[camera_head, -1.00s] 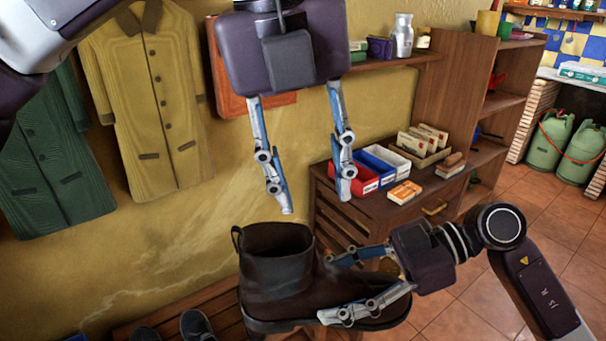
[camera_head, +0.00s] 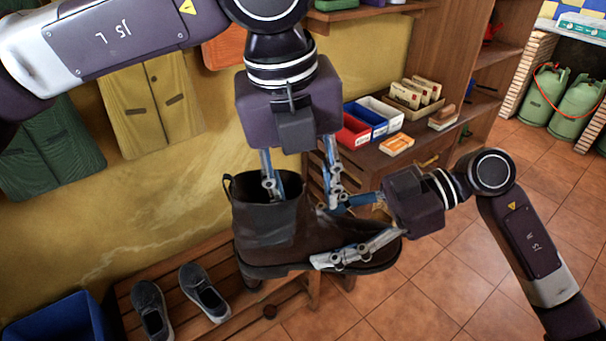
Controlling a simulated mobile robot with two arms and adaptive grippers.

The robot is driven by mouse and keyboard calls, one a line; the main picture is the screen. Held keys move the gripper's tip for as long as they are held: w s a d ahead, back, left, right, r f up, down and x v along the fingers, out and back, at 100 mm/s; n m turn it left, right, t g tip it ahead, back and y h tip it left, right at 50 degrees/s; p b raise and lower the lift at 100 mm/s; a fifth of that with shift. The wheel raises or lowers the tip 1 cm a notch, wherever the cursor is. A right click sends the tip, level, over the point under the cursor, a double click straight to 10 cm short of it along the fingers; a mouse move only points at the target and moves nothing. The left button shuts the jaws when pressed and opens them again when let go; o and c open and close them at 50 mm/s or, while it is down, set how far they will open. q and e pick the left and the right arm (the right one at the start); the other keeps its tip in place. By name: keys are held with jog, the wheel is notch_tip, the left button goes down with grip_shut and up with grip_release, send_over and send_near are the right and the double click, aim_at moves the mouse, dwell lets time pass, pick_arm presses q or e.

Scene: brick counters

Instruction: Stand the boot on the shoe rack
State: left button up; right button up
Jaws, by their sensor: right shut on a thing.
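The dark brown ankle boot (camera_head: 262,222) is upright in mid-air at the centre, toe to the right, with a pull loop at its heel. My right gripper (camera_head: 328,236) is shut on the boot across its forefoot, coming from the right. My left gripper (camera_head: 304,200) is open above the boot, pointing down. One finger reaches into the shaft opening and the other hangs outside, over the instep; I cannot tell whether they touch it. The slatted wooden shoe rack (camera_head: 216,258) lies below and left, partly hidden by the boot.
Two grey shoes (camera_head: 151,310) stand on the rack's left part. A blue bin (camera_head: 60,322) is at the bottom left. A wooden cabinet (camera_head: 375,160) with trays and boxes stands behind my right gripper. Coats (camera_head: 155,105) hang on the wall. Tiled floor is clear at right.

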pick_arm(q)
jog(key=shift+f, duration=0.1)
pick_arm(e)
jog(key=shift+r, duration=0.1)
pick_arm(q)
grip_shut()
jog(key=shift+d, duration=0.1)
pick_arm(e)
jog(key=o, duration=1.7)
jog(key=shift+c, duration=0.2)
